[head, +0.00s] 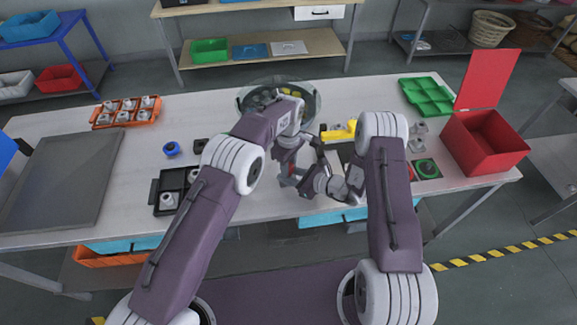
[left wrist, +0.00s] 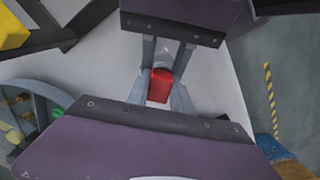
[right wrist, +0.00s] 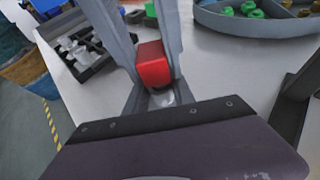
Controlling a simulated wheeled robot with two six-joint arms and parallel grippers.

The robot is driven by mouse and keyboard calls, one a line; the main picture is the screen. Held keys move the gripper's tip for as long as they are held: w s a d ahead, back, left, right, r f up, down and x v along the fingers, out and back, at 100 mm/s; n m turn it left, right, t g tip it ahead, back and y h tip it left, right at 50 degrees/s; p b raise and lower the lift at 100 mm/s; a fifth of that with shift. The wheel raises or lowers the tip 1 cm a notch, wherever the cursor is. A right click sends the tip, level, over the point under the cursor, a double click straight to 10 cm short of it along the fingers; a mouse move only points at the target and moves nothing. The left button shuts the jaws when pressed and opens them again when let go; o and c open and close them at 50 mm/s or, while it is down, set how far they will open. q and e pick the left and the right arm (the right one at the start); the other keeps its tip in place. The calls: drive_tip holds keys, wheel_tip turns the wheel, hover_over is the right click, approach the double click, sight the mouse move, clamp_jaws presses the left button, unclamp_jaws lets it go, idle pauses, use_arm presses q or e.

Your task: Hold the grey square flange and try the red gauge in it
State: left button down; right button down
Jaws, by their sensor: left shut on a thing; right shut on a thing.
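The red gauge (head: 292,171) is low over the middle of the table, between my two grippers. In the left wrist view my left gripper (left wrist: 158,92) is shut on the red gauge (left wrist: 160,85), which also shows in the right wrist view (right wrist: 152,65). My right gripper (right wrist: 160,94) faces it and is shut on a pale grey piece (right wrist: 163,97), likely the grey square flange. It shows between the right fingers in the left wrist view (left wrist: 166,52). The gauge's end is close against the grey piece. Fingers hide the joint, so I cannot tell whether it is inside.
A round grey divided tray (head: 310,103) stands behind my grippers, with a yellow object (head: 340,131) to its right. A black tray (head: 163,209) lies left, beyond it an orange tray (head: 99,125). An open red box (head: 470,150) and green tray (head: 428,97) stand right.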

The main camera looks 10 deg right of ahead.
use_arm(q)
drive_tip(key=shift+s+f, duration=0.25)
drive_tip(key=shift+f, duration=0.2)
use_arm(e)
drive_tip(key=shift+a+r, duration=0.2)
drive_tip(key=shift+r, duration=0.1)
use_arm(q)
drive_tip(key=shift+r, duration=0.75)
use_arm(e)
drive_tip(key=shift+w+d, duration=0.1)
drive_tip(key=shift+w, duration=0.05)
use_arm(q)
drive_tip(key=shift+w+r, duration=0.15)
drive_tip(key=shift+r, duration=1.8)
use_arm(e)
drive_tip(key=shift+f, duration=0.2)
drive_tip(key=c, duration=1)
unclamp_jaws()
drive_tip(key=shift+d, duration=0.1)
use_arm(q)
drive_tip(key=shift+f+b, duration=0.7)
drive_tip(key=shift+f, duration=0.05)
use_arm(e)
drive_tip(key=v, duration=1.2)
